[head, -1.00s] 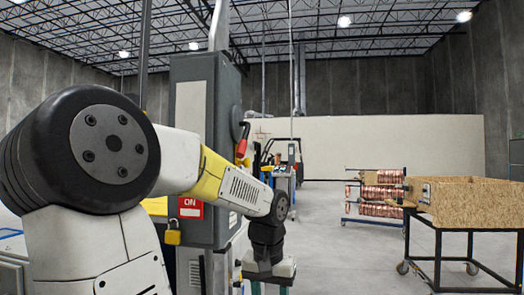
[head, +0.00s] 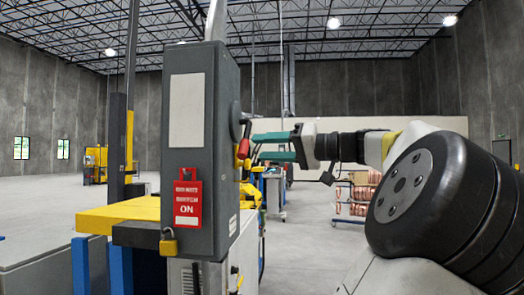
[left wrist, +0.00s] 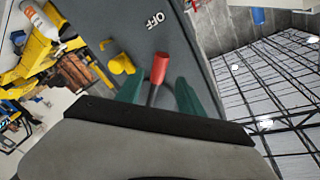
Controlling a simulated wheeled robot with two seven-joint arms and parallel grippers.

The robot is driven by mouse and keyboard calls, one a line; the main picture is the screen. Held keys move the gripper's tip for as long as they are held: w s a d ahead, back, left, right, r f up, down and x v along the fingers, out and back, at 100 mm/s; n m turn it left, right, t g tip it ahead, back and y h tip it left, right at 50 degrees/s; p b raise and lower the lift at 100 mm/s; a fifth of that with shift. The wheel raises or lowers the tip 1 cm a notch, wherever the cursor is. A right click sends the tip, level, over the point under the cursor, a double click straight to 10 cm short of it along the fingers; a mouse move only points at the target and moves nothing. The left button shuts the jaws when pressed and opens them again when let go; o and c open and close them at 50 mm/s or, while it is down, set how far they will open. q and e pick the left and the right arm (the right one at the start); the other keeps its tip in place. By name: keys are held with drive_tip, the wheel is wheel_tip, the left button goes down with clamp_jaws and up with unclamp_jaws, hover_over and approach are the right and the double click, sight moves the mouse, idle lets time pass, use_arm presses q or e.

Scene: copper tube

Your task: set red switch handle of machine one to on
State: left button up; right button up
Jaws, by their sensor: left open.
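The red switch handle (head: 243,148) is on the right side of the grey switch cabinet (head: 212,90), with its red grip hanging down from a dark lever. My left gripper (head: 258,147) is open, with its two green fingers pointing at the handle from the right. In the left wrist view, the red grip (left wrist: 160,68) shows between and just beyond the fingertips (left wrist: 158,82), and an OFF label (left wrist: 154,20) is on the panel near it. I cannot tell whether the fingers touch the handle. My right gripper is not in view.
A red warning tag (head: 188,204) and a yellow padlock (head: 168,243) hang on the cabinet front. A yellow-topped bench (head: 112,214) stands to the left. A rack of copper coils (head: 354,196) stands behind my arm. Open floor lies beyond the cabinet.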

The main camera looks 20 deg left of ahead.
sight(243, 149)
use_arm(q)
drive_tip(key=a, duration=0.6)
drive_tip(key=shift+w+a+f, duration=0.1)
drive_tip(key=shift+w+a, duration=0.05)
drive_tip(key=shift+a, duration=0.2)
clamp_jaws()
idle(1.1)
